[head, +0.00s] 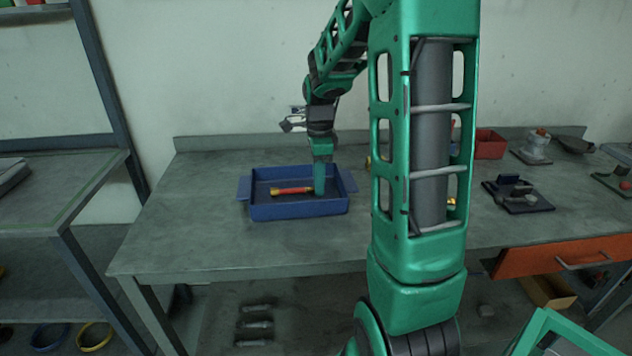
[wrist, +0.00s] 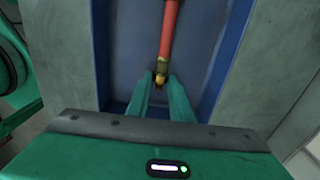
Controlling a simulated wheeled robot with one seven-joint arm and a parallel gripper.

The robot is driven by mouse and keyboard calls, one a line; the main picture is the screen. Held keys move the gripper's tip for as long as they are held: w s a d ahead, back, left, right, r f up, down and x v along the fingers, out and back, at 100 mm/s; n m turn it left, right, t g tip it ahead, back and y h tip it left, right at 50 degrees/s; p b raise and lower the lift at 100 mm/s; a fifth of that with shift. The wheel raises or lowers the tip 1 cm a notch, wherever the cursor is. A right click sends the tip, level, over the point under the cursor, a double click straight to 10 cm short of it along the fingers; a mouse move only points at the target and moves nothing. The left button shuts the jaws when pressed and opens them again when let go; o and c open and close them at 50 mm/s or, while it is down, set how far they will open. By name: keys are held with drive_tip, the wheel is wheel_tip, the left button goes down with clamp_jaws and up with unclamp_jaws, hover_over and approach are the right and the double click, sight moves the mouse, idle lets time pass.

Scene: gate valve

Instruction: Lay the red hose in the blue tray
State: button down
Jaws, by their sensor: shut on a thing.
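The red hose (head: 295,190) with brass-coloured ends is inside the blue tray (head: 300,210), low over or on its floor; I cannot tell whether it touches. My gripper (head: 319,190) reaches down into the tray at the hose's right end. In the wrist view, my gripper (wrist: 161,85) is shut on the brass end of the red hose (wrist: 169,35), and the hose runs away from the fingers between the walls of the blue tray (wrist: 103,50). The far end of the hose is cut off in the wrist view.
The tray stands on a grey workbench (head: 190,235) with clear room to its left and front. A red bin (head: 488,144) and a dark fixture (head: 518,195) are at the right. An orange drawer (head: 550,258) hangs under the bench. My arm hides the bench's middle.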

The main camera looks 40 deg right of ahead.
drive_tip(key=c, duration=1.5)
unclamp_jaws()
wheel_tip(320, 180, up, 11)
drive_tip(key=shift+f, duration=0.1)
drive_tip(key=s+a+f+n, duration=0.2)
drive_tip(key=s+n, duration=0.4)
drive_tip(key=s, duration=0.2)
drive_tip(key=s+a+f+n, duration=0.2)
drive_tip(key=s+n, duration=0.4)
drive_tip(key=s, duration=0.3)
drive_tip(key=s+a+f+n, duration=0.2)
drive_tip(key=s+a+n, duration=0.1)
drive_tip(key=s+n, duration=0.3)
drive_tip(key=shift+s+a+f, duration=0.1)
drive_tip(key=shift+s+a, duration=0.1)
drive_tip(key=shift+s, duration=0.4)
drive_tip(key=shift+s+a+f, duration=0.1)
drive_tip(key=shift+s+a, duration=0.1)
drive_tip(key=shift+s, duration=0.35)
